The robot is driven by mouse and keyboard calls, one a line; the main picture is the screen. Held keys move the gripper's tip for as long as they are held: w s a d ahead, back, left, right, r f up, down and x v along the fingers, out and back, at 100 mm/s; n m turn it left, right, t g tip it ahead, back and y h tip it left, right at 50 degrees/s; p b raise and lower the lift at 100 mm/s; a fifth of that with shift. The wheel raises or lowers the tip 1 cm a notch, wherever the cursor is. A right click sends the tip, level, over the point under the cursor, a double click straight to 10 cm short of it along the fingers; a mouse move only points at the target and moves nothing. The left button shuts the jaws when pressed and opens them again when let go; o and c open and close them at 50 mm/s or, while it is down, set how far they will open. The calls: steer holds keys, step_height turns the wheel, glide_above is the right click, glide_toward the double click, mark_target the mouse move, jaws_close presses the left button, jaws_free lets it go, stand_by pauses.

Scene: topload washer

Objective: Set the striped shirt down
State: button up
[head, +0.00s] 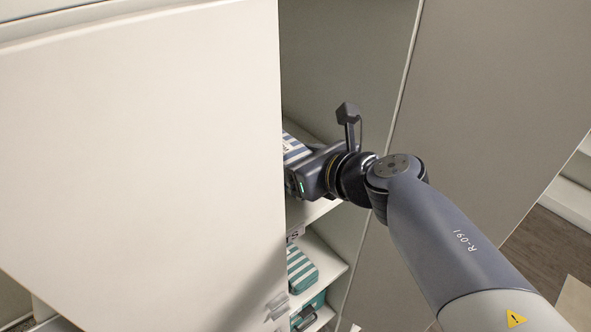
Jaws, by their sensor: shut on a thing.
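In the head view, a blue-and-white striped folded shirt (294,148) shows in part inside an open cabinet, above a shelf (308,211). My gripper (291,183) reaches into the cabinet beside the shirt and is shut on it. The fingertips and most of the shirt are hidden behind the large pale door panel at the left. I cannot tell whether the shirt touches the shelf.
The pale door panel (135,170) fills the left of the view, close to my gripper. Below, a teal striped folded cloth (301,268) lies on a lower shelf, above a teal case (308,311) with a handle. A grey panel (480,110) stands at the right.

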steer(key=shift+f, duration=0.85)
steer(key=shift+f+b, duration=0.2)
steer(key=shift+b, duration=0.15)
steer(key=o, duration=1.1)
steer(key=shift+c, duration=0.2)
steer(key=shift+r, duration=0.1)
